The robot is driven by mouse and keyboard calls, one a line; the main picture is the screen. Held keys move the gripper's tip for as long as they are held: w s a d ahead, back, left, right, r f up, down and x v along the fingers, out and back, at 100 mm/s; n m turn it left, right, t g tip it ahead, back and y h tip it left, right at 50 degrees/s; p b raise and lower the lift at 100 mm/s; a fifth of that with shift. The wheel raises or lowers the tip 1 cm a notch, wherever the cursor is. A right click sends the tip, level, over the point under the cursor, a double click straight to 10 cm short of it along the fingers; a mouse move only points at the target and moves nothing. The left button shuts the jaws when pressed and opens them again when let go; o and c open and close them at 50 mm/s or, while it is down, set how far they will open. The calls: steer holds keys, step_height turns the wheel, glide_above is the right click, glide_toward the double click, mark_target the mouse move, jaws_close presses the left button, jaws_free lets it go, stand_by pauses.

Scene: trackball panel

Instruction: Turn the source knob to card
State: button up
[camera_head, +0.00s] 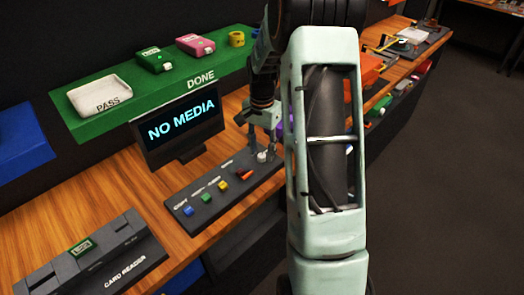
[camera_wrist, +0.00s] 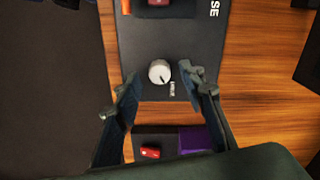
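The source knob (camera_wrist: 159,72) is a small white round knob with a dark pointer line, near one end of the dark control panel (camera_wrist: 190,40). In the wrist view the pointer slants toward the lower right, near a small white label. My gripper (camera_wrist: 160,88) is open, its two fingers apart to the left and right of the knob, with nothing between them touching it that I can see. In the head view my gripper (camera_head: 264,137) points down over the right end of the panel (camera_head: 228,198), and the knob shows only small beneath it. The monitor (camera_head: 181,121) reads "NO MEDIA".
The panel also bears blue, green and yellow buttons (camera_head: 207,197) and an orange-red switch (camera_head: 244,174). A card reader (camera_head: 92,262) stands at the front left. A green shelf (camera_head: 140,97) marked DONE, with a PASS tray (camera_head: 98,96), runs behind. A purple item (camera_wrist: 195,139) lies near the panel's end.

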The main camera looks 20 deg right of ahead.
steer(key=shift+f, duration=0.65)
jaws_close()
steer(key=shift+n, duration=0.3)
steer(key=n+b, duration=0.1)
steer(key=n, duration=0.4)
steer(key=shift+n+b, duration=0.3)
steer(key=n, duration=0.5)
steer(key=shift+r+n, duration=0.1)
steer(key=shift+n, duration=0.2)
steer(key=shift+w, duration=0.1)
